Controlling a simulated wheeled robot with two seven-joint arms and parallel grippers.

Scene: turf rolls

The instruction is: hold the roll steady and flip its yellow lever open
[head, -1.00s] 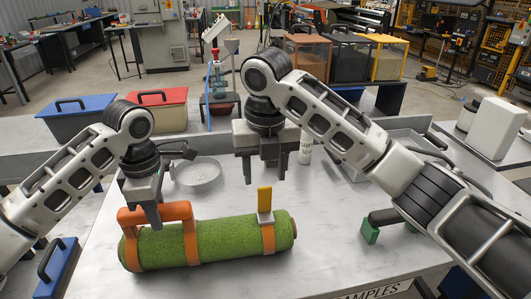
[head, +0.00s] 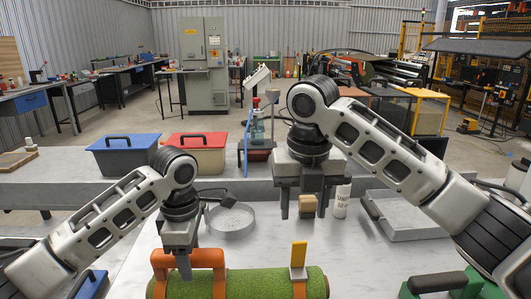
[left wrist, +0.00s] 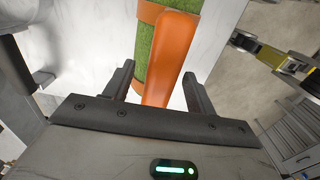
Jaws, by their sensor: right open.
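The green turf roll (head: 258,284) lies at the bottom of the head view, its lower part cut off. It has orange bands and an orange handle (head: 205,257) at its left. The yellow lever (head: 299,254) stands upright on a pale bracket on the right band. My left gripper (head: 184,272) is at the handle's left part. In the left wrist view the handle (left wrist: 171,58) runs between the two open fingers (left wrist: 158,85), with gaps on both sides. My right gripper (head: 302,213) is open, in the air above and behind the lever, pointing down.
A tan block (head: 308,202) shows between the right fingers; its depth is unclear. Behind are a round grey dish (head: 230,219), a white bottle (head: 341,203), a grey tray (head: 408,222), and blue (head: 126,158) and red (head: 197,155) lidded boxes. A green-ended bar (head: 440,282) lies right.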

